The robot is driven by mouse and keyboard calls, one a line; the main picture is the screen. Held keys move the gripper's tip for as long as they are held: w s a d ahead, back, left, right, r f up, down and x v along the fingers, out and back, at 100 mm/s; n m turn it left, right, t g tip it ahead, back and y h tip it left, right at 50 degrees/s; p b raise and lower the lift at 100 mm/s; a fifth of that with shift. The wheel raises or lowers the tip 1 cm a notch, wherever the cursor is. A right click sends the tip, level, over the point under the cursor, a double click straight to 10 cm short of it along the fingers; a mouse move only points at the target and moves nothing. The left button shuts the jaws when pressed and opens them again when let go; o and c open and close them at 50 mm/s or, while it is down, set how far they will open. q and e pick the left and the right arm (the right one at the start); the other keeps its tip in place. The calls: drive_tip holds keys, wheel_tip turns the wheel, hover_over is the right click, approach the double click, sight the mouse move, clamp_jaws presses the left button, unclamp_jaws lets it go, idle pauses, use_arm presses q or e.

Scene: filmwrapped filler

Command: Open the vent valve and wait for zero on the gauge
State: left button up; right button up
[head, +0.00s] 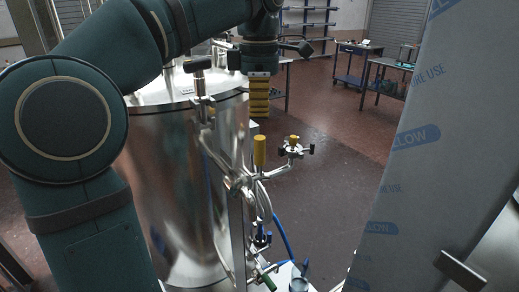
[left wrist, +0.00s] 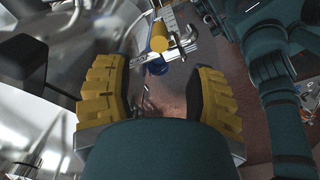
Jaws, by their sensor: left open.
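My left gripper (head: 258,98) hangs fingers down beside the steel tank (head: 175,185), above a yellow handle (head: 259,150) on the pipework; the handle is apart from it. In the left wrist view the yellow finger pads of my left gripper (left wrist: 160,98) are spread with nothing between them. The yellow handle shows end-on in that view (left wrist: 158,38), beyond the gap. A small fitting with black knobs and a yellow top (head: 295,148) stands right of the handle. I cannot tell which fitting is the vent valve. No gauge face is readable. My right gripper is not seen.
A film-wrapped panel (head: 435,150) with a metal handle (head: 460,270) fills the right side. Blue hose (head: 284,240) and a green-handled fitting (head: 266,280) sit low by the tank. Carts (head: 358,65) stand at the back. The red floor between tank and panel is clear.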

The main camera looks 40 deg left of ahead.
sight(259, 159)
use_arm(q)
wheel_tip(259, 159, down, 10)
drive_tip(key=shift+f+b, duration=0.15)
drive_tip(key=shift+b, duration=0.8)
drive_tip(key=shift+c, duration=0.5)
clamp_jaws()
